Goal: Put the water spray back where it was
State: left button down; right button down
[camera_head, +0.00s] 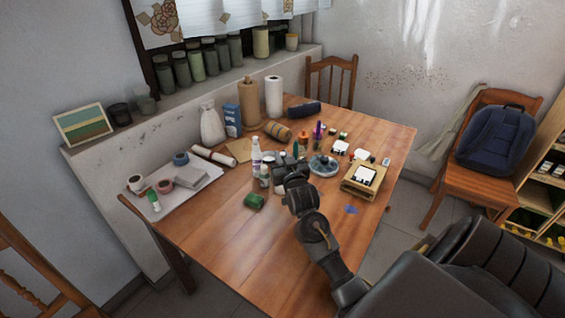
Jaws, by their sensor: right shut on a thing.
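My right arm reaches in from the lower right over the wooden table. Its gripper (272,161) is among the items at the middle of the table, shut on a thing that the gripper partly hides. A slim white bottle (256,153), which looks like the water spray, stands upright right at the fingertips. It seems to be the thing held, though the contact is too small to see clearly. My left gripper is not in view.
Paper rolls (273,97) stand behind. The table's front (225,245) is clear.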

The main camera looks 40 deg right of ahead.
jog(key=shift+f, duration=0.1)
jog(key=c, duration=1.6)
grip_release()
jog(key=shift+c, duration=0.2)
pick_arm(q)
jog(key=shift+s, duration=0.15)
pick_arm(e)
jog(key=shift+o, duration=1.3)
jog(key=shift+r, duration=0.2)
jog(key=shift+s+a+f, duration=0.1)
jog(key=shift+s+a, duration=0.1)
jog(key=shift+s, duration=0.15)
pick_arm(q)
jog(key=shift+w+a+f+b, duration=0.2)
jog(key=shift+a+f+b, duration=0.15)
jog(key=shift+b, duration=0.1)
pick_arm(e)
jog(key=v, duration=1.1)
